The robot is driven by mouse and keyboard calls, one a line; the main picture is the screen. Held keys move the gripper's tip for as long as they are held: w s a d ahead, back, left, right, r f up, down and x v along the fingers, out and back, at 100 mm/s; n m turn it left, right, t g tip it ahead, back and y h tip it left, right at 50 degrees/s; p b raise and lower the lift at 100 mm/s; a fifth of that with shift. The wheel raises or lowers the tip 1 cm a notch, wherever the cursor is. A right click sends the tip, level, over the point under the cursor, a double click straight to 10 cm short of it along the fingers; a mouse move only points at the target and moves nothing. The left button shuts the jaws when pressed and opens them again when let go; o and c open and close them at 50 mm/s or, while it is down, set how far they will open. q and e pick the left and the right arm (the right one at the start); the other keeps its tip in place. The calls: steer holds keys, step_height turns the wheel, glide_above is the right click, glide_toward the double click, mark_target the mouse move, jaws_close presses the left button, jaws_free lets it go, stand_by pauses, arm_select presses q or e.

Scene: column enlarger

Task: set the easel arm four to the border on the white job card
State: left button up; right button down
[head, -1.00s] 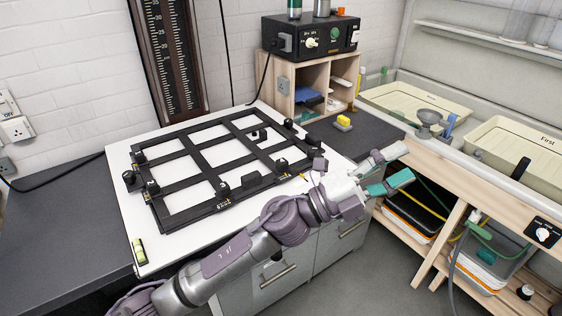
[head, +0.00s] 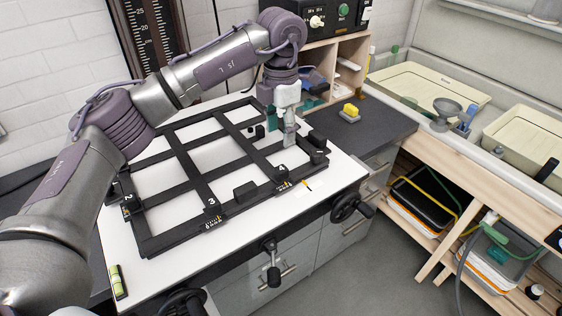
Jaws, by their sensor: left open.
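The black four-bladed easel (head: 183,164) lies on the white baseboard (head: 160,268). Its front rail has a block marked 3 (head: 212,202) and a block that looks marked 4 (head: 282,170), each beside a small scale. A block marked 2 (head: 127,199) is at the left and one marked 1 (head: 319,151) at the right. My left gripper (head: 281,127) is open and points down over the easel's right part, behind block 4. I cannot tell whether it touches the easel. I cannot make out the white job card. My right gripper is out of view.
My left arm crosses above the easel's back left. Black handwheels (head: 352,206) stick out at the board's front. A spirit level (head: 117,281) lies at the front left corner. A yellow-topped block (head: 350,112) sits on the dark counter, right of the board. Trays (head: 428,83) stand further right.

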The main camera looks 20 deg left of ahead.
mark_target(280, 169)
arm_select(q)
steer(key=f, duration=0.1)
steer(key=s+f+p, duration=0.1)
steer(key=f, duration=0.1)
step_height(280, 169, down, 2)
steer(key=shift+w+f+p, duration=0.1)
steer(key=shift+p, duration=0.4)
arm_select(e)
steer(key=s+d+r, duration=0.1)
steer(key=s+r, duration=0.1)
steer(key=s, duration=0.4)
arm_select(q)
steer(key=f, duration=0.2)
steer(key=f+p, duration=0.1)
steer(key=f, duration=0.2)
steer(key=shift+w+f+p, duration=0.3)
steer(key=shift+f+p, duration=0.05)
steer(key=shift+f, duration=0.65)
steer(key=shift+a, duration=0.1)
steer(key=c, duration=0.7)
steer(key=shift+c, duration=1.4)
jaws_close()
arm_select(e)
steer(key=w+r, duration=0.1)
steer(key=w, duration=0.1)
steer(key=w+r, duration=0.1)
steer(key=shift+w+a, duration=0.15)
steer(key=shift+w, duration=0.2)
